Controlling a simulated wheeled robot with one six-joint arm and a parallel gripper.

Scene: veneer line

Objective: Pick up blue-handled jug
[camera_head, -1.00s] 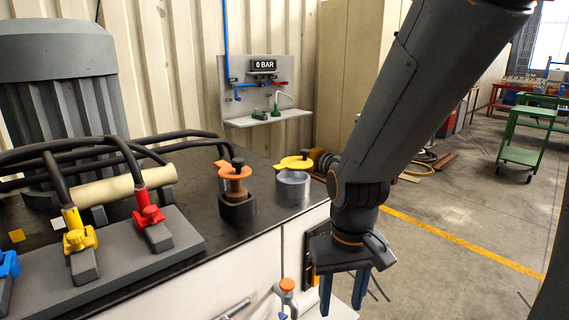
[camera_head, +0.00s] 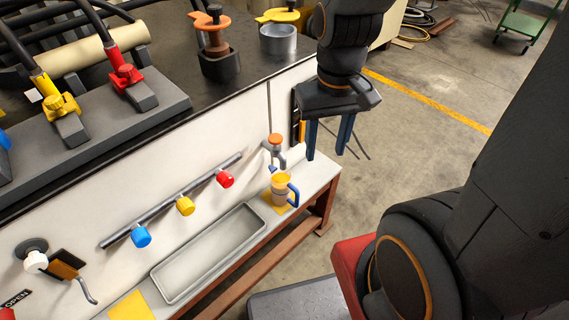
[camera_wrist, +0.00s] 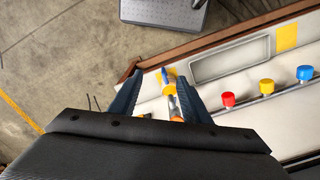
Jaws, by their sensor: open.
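The blue-handled jug (camera_head: 281,188) stands upright on a yellow square on the narrow shelf, below an orange-topped tap (camera_head: 275,141). It has a yellow upper part, a greyish body and a blue handle on its right side in the head view. My gripper (camera_head: 329,148) is open and empty, fingers pointing down, above and to the right of the jug in the head view. In the wrist view, the jug (camera_wrist: 171,90) shows between the fingers of my gripper (camera_wrist: 160,80), beyond and below them. The jug's lower body is mostly hidden there.
A long grey tray (camera_head: 212,252) lies on the shelf (camera_head: 318,172) left of the jug. A pipe with blue, yellow and red (camera_head: 225,179) knobs runs along the white panel above it. A bench with clamps and a metal pot (camera_head: 278,40) stands behind. Open floor lies right.

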